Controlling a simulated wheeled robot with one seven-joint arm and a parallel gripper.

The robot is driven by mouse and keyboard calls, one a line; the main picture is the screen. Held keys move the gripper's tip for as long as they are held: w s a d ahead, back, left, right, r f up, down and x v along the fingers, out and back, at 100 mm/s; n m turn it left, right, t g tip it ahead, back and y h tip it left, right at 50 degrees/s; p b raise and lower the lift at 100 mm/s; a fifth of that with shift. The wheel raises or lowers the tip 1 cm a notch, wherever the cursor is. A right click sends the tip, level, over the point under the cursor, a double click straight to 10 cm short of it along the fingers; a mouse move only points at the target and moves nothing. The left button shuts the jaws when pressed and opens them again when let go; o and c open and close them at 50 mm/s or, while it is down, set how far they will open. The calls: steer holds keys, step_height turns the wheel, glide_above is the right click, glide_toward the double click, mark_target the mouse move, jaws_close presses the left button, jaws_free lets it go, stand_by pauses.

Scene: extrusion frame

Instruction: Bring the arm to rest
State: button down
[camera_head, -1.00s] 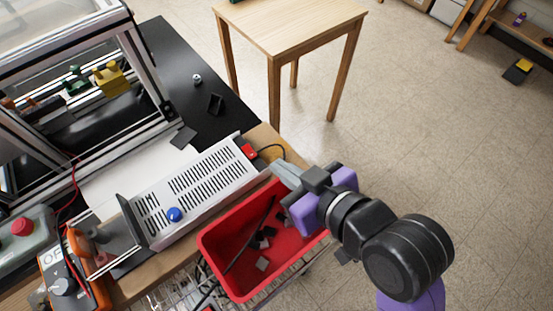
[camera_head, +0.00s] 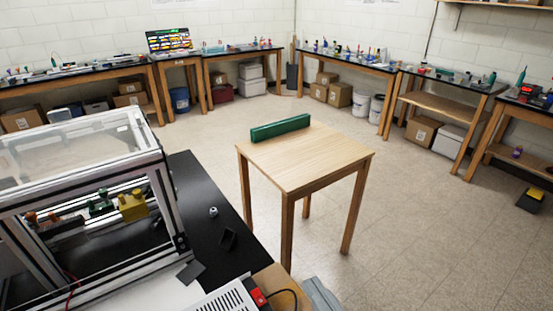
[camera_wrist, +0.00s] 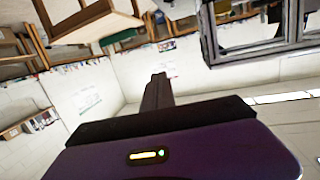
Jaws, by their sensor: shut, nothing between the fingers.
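My gripper (camera_wrist: 158,88) shows in the wrist view as dark fingers closed together, with nothing held between them. Behind them is the wide dark and purple gripper body.
The extrusion frame (camera_head: 165,205) stands at the left on a black-topped bench (camera_head: 203,190). A small wooden table (camera_head: 320,160) bearing a green block (camera_head: 280,127) stands mid-room. The perforated metal box (camera_head: 228,298) is at the bottom.

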steer(key=s+d+f+m+h+b, duration=0.1)
steer(key=s+d+f, duration=0.3)
steer(key=s, duration=0.4)
steer(key=s+d+f+m+h+b, duration=0.1)
steer(key=s+d+f+h, duration=0.2)
steer(key=s, duration=0.6)
steer(key=s+d+f+m+h, duration=0.2)
steer(key=s+d+f, duration=0.3)
steer(key=s, duration=0.3)
steer(key=shift+s+d+f+b, duration=0.25)
steer(key=shift+d+f+b, duration=0.15)
steer(key=shift+d, duration=0.35)
